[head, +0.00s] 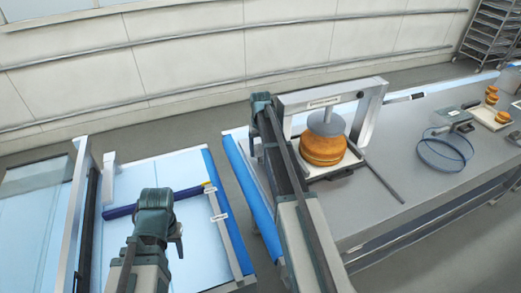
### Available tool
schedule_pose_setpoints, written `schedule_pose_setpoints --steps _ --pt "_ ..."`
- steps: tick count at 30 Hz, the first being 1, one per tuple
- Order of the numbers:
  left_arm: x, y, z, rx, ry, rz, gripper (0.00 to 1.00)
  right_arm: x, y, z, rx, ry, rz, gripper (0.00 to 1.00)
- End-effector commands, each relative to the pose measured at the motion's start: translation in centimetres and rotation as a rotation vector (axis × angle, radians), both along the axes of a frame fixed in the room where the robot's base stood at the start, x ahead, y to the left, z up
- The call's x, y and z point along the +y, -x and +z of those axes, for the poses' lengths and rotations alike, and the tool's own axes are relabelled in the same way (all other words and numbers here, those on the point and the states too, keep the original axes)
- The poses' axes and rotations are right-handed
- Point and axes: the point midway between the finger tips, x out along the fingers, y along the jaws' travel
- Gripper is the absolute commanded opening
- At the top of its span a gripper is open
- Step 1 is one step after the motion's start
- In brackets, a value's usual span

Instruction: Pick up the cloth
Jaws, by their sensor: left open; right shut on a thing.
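I cannot make out a cloth for certain in the head view. My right arm reaches up past the left side of the metal press, and its gripper (258,128) is beyond the near edge of the steel table (400,200). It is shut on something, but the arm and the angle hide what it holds. My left gripper (176,236) is open above the light blue left table (185,235), with its fingers to the right of its wrist.
The press (335,95) stands over a stack of round orange-brown pieces (322,149). A dark blue bar (125,210) with a yellow end lies across the left table. A blue wire ring (440,152) and small stacked rounds (492,95) are at right. A floor gap separates the tables.

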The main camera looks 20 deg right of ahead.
Motion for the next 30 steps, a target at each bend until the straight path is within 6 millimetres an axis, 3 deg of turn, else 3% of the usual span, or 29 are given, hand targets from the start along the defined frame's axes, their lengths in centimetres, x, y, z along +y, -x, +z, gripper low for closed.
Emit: schedule_pose_setpoints --steps 1,16,21,30 --pt "0.0 0.0 0.9 0.000 0.000 0.000 0.50 0.4 0.3 0.9 0.000 -0.001 0.002 0.19" --pt "0.0 0.0 1.6 0.000 0.001 0.003 0.50 11.4 5.5 1.6 0.000 0.000 0.003 0.19" --pt "0.0 0.0 1.7 0.000 0.001 0.004 0.50 13.4 6.4 1.7 0.000 0.000 0.002 0.19" --pt "0.0 0.0 1.8 0.000 0.001 0.004 0.50 14.5 6.8 1.8 0.000 0.000 0.000 0.19"
